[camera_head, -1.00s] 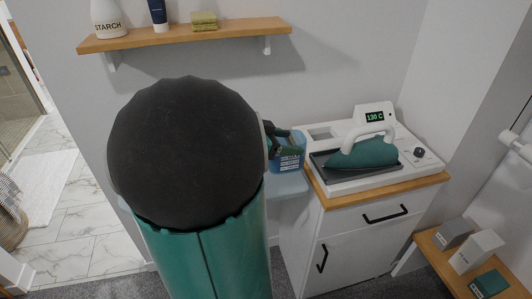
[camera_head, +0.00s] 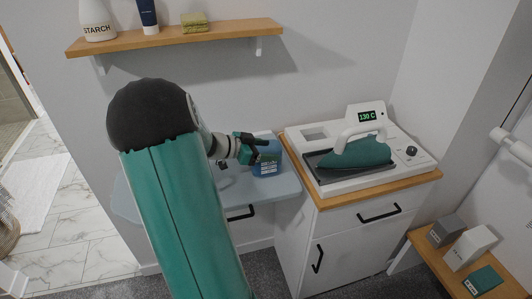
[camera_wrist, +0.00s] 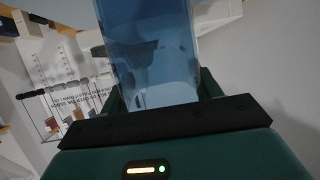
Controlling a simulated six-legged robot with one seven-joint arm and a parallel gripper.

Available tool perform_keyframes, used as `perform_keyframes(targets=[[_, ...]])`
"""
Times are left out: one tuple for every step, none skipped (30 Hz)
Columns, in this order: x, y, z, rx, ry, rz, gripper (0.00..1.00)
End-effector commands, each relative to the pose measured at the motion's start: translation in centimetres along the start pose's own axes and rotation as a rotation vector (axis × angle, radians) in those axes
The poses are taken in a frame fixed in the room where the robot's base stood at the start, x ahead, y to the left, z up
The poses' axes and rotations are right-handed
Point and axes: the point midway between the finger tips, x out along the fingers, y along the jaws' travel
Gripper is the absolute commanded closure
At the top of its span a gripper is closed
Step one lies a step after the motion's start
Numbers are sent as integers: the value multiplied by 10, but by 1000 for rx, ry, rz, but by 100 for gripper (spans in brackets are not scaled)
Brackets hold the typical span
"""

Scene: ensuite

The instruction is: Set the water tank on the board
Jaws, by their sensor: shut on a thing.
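The water tank (camera_head: 267,158) is a translucent blue box with a pale label, seen right of my arm in the head view. My gripper (camera_head: 250,149) is shut on it from the left. In the wrist view the blue tank (camera_wrist: 150,45) stands between the fingers of my gripper (camera_wrist: 162,92). The board (camera_head: 278,188) is a pale blue surface left of the cabinet, partly hidden behind my arm. The tank appears over its right part, near the back wall; I cannot tell whether its base touches the board.
The ironing station (camera_head: 305,145) with a teal iron (camera_head: 355,154) sits on the white cabinet (camera_head: 340,240), close right of the tank. A wooden wall shelf (camera_head: 180,37) is above. A low wooden bench (camera_head: 430,255) with boxes stands at right.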

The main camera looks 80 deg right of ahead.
Motion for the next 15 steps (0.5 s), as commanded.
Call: perform_keyframes(targets=[[3, 0, 6, 0, 1, 2, 67], [4, 1, 8, 0, 0, 2, 67], [5, 1, 10, 0, 0, 1, 67], [5, 0, 10, 1, 0, 1, 67], [5, 0, 10, 2, 0, 1, 67], [5, 0, 10, 2, 0, 0, 67], [5, 0, 10, 2, 0, 0, 67], [5, 0, 10, 2, 0, 0, 67], [5, 0, 10, 2, 0, 0, 67], [5, 0, 10, 2, 0, 0, 67], [5, 0, 11, 2, 0, 0, 67], [5, 0, 12, 1, 0, 0, 67], [6, 0, 13, 1, 0, 0, 67], [6, 0, 13, 2, 0, 0, 67], [6, 0, 13, 2, -1, 0, 29]])
